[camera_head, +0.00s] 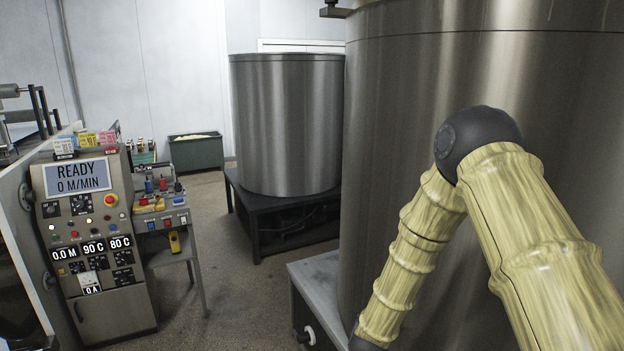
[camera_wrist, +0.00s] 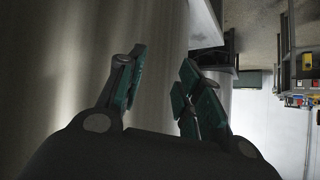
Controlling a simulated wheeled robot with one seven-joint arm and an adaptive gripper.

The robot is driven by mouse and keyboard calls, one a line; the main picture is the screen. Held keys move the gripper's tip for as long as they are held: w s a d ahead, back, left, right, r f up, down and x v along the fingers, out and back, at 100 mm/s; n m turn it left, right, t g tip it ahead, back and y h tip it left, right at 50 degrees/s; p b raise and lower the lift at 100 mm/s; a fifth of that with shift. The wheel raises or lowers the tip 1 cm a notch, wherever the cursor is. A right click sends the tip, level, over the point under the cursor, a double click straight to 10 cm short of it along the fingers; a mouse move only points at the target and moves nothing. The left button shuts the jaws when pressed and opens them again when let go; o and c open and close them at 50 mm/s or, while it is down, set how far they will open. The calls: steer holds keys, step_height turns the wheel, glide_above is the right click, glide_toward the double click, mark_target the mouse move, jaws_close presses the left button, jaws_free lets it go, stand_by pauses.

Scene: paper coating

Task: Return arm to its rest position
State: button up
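My arm, with yellow bamboo-like links and a dark elbow joint, is bent at the right of the head view, in front of a large steel tank (camera_head: 420,120). Its lower link runs down past the bottom edge of that view, so my gripper is out of sight there. In the wrist view my gripper (camera_wrist: 155,88) has its dark fingers with green pads spread apart. Nothing shows between them. A steel tank surface (camera_wrist: 60,70) fills the left of the wrist view behind the fingers.
A control panel (camera_head: 100,250) reading "READY 0 M/MIN" stands at the left. Beside it is a small table (camera_head: 165,220) with tools. A second tank (camera_head: 285,125) on a dark stand (camera_head: 290,230) and a green bin (camera_head: 196,152) are behind. Floor (camera_head: 225,290) between is clear.

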steer(key=s+d+f+n+g+y+b, duration=0.1)
steer(key=s+d+f+g, duration=0.15)
steer(key=s+f, duration=0.85)
steer(key=s+d+f+n+g+y+b, duration=0.1)
steer(key=s+f+n+g+b, duration=0.15)
steer(key=s+f, duration=0.75)
steer(key=s+d+f+g, duration=0.1)
steer(key=s+g, duration=0.1)
steer(key=s, duration=0.7)
steer(key=s+d+f+g, duration=0.1)
steer(key=s, duration=0.8)
steer(key=s+d+f+n+g+b, duration=0.1)
steer(key=s+f+g, duration=0.1)
steer(key=s, duration=0.7)
steer(key=shift+s+g+y, duration=0.3)
steer(key=shift+s, duration=0.05)
steer(key=shift+w, duration=0.1)
